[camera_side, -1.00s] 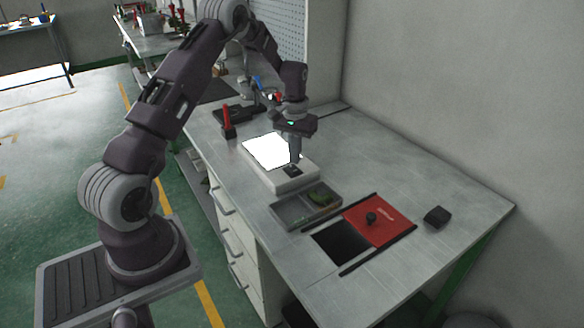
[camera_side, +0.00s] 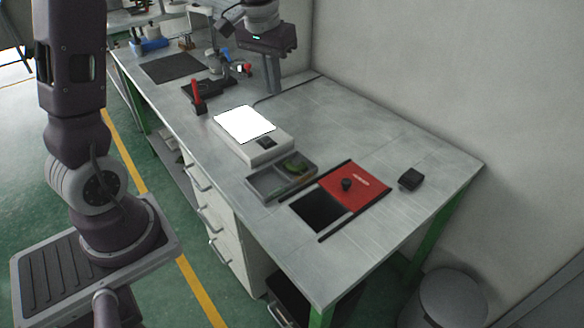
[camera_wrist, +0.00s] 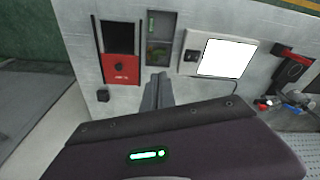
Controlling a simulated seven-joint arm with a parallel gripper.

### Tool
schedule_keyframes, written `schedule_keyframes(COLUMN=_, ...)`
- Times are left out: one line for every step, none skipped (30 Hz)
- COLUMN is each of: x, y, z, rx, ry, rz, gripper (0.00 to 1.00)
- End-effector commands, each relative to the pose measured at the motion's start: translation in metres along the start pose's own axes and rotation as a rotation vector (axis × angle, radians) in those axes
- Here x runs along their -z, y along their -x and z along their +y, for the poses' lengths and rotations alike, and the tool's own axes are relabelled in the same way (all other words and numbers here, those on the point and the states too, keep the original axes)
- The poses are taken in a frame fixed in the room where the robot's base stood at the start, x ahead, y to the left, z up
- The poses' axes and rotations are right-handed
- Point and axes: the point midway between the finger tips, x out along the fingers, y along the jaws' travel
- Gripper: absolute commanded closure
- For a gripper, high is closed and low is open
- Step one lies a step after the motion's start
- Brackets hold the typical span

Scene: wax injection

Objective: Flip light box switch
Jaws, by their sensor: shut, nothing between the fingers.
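The light box (camera_side: 258,150) is a white box on the workbench, and its top panel (camera_side: 243,124) glows bright white. Its black switch (camera_side: 266,142) sits on the top near the front right end of the box. In the wrist view the light box (camera_wrist: 187,67) is beyond my fingertips, with the lit panel (camera_wrist: 219,58) to the right and the dark switch (camera_wrist: 191,56) left of it. My gripper (camera_side: 274,90) is shut and empty, raised above the bench behind the box and apart from it. It also shows in the wrist view (camera_wrist: 160,76).
A grey divided tray (camera_side: 262,188) with a green item stands in front of the box. Beyond it lies a red and black mat (camera_side: 357,189) with a black knob. A small black block (camera_side: 410,179) is at right. A red-handled tool (camera_side: 197,97) stands left of the box.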

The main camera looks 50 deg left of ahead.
Motion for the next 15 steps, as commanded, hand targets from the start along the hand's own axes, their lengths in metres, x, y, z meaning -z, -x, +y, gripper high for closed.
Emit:
schedule_keyframes(x=-0.027, y=0.032, z=0.017, rx=-0.010, ry=-0.046, rz=0.047, gripper=1.00)
schedule_keyframes(x=-0.046, y=0.048, z=0.025, rx=-0.016, ry=-0.073, rz=0.072, gripper=1.00)
schedule_keyframes(x=-0.072, y=0.066, z=0.034, rx=-0.026, ry=-0.109, rz=0.105, gripper=1.00)
schedule_keyframes(x=-0.092, y=0.077, z=0.040, rx=-0.033, ry=-0.136, rz=0.130, gripper=1.00)
schedule_keyframes(x=-0.113, y=0.086, z=0.044, rx=-0.041, ry=-0.161, rz=0.154, gripper=1.00)
schedule_keyframes(x=-0.139, y=0.095, z=0.048, rx=-0.052, ry=-0.194, rz=0.185, gripper=1.00)
schedule_keyframes(x=-0.158, y=0.099, z=0.049, rx=-0.059, ry=-0.216, rz=0.206, gripper=1.00)
schedule_keyframes(x=-0.174, y=0.101, z=0.050, rx=-0.067, ry=-0.237, rz=0.226, gripper=1.00)
schedule_keyframes(x=-0.194, y=0.102, z=0.050, rx=-0.076, ry=-0.261, rz=0.249, gripper=1.00)
schedule_keyframes(x=-0.207, y=0.102, z=0.050, rx=-0.082, ry=-0.277, rz=0.264, gripper=1.00)
schedule_keyframes(x=-0.218, y=0.102, z=0.049, rx=-0.088, ry=-0.290, rz=0.277, gripper=1.00)
schedule_keyframes(x=-0.230, y=0.100, z=0.048, rx=-0.094, ry=-0.304, rz=0.291, gripper=1.00)
schedule_keyframes(x=-0.236, y=0.099, z=0.048, rx=-0.097, ry=-0.312, rz=0.300, gripper=1.00)
schedule_keyframes(x=-0.241, y=0.098, z=0.047, rx=-0.100, ry=-0.318, rz=0.305, gripper=1.00)
schedule_keyframes(x=-0.245, y=0.097, z=0.047, rx=-0.102, ry=-0.324, rz=0.311, gripper=1.00)
